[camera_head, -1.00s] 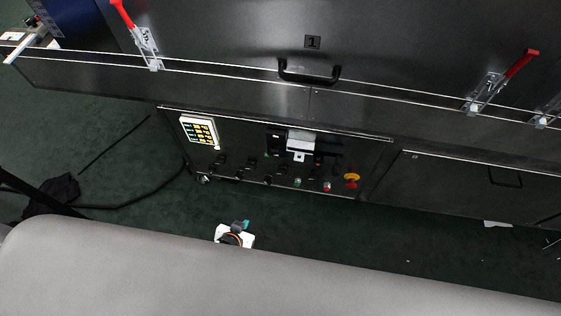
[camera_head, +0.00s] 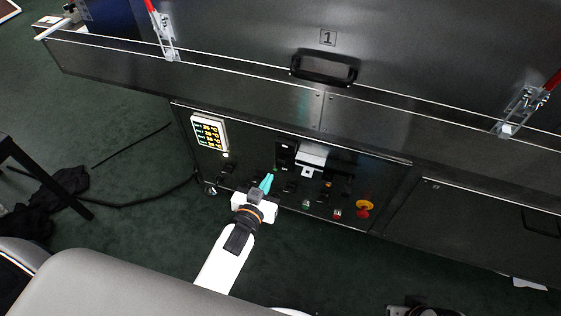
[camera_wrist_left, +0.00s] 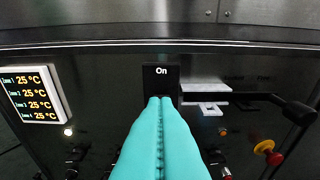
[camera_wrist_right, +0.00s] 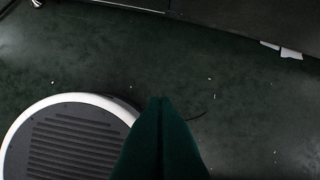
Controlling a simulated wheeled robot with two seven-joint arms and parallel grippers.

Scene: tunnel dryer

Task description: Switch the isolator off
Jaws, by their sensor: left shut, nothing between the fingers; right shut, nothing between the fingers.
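The isolator (camera_head: 286,153) is a black block on the dark control panel, left of a silver-white bracket. In the left wrist view its black face (camera_wrist_left: 161,73) reads "On". My left gripper (camera_head: 267,181) has teal fingers, shut and empty, just below and left of the isolator in the head view. In the left wrist view the left fingertips (camera_wrist_left: 160,101) overlap the lower part of the isolator and hide it; I cannot tell whether they touch. My right gripper (camera_wrist_right: 160,102) is shut and empty above the dark green floor, away from the panel.
The panel also carries a temperature display (camera_head: 209,133), a red-and-yellow stop button (camera_head: 364,208), the silver-white bracket (camera_head: 313,156) and several small knobs. A black handle (camera_head: 324,68) and red-handled clamps sit above. Black cloth (camera_head: 68,185) and a cable lie on the floor at left.

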